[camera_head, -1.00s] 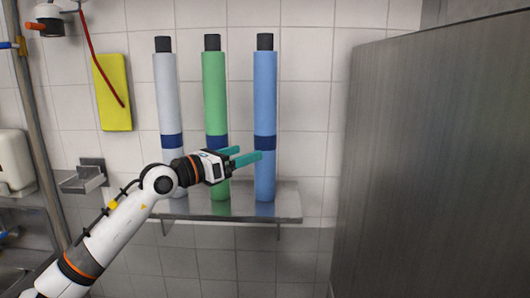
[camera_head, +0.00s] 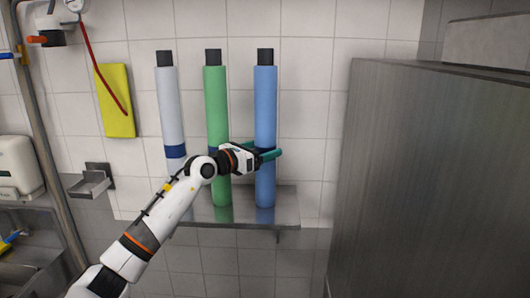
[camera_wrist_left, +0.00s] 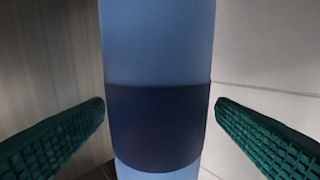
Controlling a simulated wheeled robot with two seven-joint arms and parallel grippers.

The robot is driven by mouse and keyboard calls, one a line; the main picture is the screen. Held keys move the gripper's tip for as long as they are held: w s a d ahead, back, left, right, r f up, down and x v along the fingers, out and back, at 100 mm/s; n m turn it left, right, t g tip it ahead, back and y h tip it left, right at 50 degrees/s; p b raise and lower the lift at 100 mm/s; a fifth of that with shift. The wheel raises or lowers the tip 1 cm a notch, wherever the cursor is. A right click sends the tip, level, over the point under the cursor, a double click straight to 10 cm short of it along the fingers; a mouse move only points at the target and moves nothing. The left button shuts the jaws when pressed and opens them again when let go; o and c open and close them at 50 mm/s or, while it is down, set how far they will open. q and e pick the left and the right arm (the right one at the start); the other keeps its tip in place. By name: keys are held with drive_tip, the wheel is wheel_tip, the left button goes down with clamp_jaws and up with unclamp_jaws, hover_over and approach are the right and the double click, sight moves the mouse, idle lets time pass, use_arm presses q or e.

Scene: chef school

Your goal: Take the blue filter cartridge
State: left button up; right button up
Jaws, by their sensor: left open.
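The blue filter cartridge (camera_head: 265,110) stands upright on a metal wall shelf (camera_head: 285,205), the rightmost of three tall cylinders. It has a black cap and a dark blue band. My left gripper (camera_head: 272,154) is open at the height of that band, its teal fingers on either side of the cylinder. In the left wrist view, the blue cartridge (camera_wrist_left: 157,50) fills the middle between the two green ridged fingers, with a gap visible on both sides. The gripper partly hides the band in the head view. My right gripper is not in view.
A green cylinder (camera_head: 216,110) and a white cylinder (camera_head: 171,105) stand to the left on the shelf, the green one close to my wrist. A large metal cabinet (camera_head: 430,180) is at the right. A yellow cloth (camera_head: 115,100) hangs on the tiled wall.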

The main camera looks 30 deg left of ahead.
use_arm(q)
drive_tip(key=shift+x, duration=0.8)
drive_tip(key=shift+s, duration=0.2)
drive_tip(key=c, duration=1.7)
drive_tip(key=shift+r, duration=0.15)
clamp_jaws()
drive_tip(key=shift+w, duration=0.1)
